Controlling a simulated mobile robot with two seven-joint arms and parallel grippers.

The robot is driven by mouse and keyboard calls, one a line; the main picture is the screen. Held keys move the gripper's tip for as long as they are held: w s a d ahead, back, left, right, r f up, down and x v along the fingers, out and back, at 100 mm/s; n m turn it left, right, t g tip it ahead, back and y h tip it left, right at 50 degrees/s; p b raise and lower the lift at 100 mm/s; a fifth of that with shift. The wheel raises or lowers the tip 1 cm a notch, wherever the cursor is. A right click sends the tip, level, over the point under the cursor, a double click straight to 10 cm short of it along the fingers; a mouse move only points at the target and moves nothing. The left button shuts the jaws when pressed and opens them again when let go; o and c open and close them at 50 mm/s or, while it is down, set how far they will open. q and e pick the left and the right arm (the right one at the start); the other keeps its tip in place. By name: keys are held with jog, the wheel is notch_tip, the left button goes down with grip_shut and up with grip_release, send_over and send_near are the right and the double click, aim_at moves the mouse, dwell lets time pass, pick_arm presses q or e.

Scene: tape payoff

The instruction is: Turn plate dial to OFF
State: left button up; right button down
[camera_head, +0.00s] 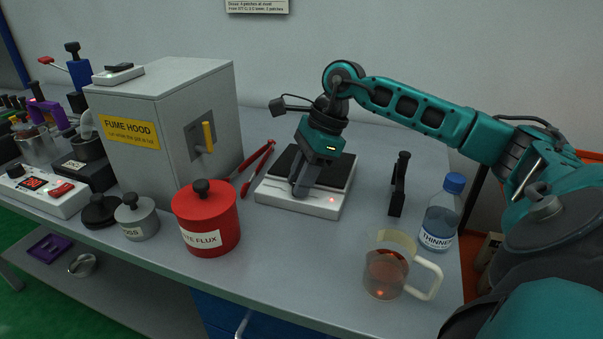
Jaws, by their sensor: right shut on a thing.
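The hot plate (269,196) is a white box with a dark square top, standing near the middle of the bench. A small red light (331,199) glows on its front right. My right gripper (300,188) reaches down over the front of the plate from the right. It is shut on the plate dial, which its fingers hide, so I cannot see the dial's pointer. The marks on the panel are too small to read. My left gripper is out of view.
Red tongs (258,165) lie left of the plate, beside the grey fume hood (165,175). A red flux pot (205,222) stands front left. A glass beaker (385,270), a thinner bottle (441,215) and a black upright holder (398,185) stand to the right.

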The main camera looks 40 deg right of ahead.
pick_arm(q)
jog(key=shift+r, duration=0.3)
pick_arm(e)
jog(key=shift+w+r+n+g, duration=0.1)
jog(key=shift+n+g, duration=0.2)
jog(key=shift+n, duration=0.4)
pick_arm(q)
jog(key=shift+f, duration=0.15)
pick_arm(e)
jog(key=c, duration=1.2)
grip_release()
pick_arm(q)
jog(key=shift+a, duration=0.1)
pick_arm(e)
jog(key=shift+d+r+p, duration=0.2)
jog(key=shift+r+p, duration=0.15)
jog(key=shift+r, duration=0.05)
pick_arm(q)
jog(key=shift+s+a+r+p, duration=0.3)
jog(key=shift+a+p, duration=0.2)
jog(key=shift+p, duration=0.45)
pick_arm(e)
jog(key=v, duration=1.2)
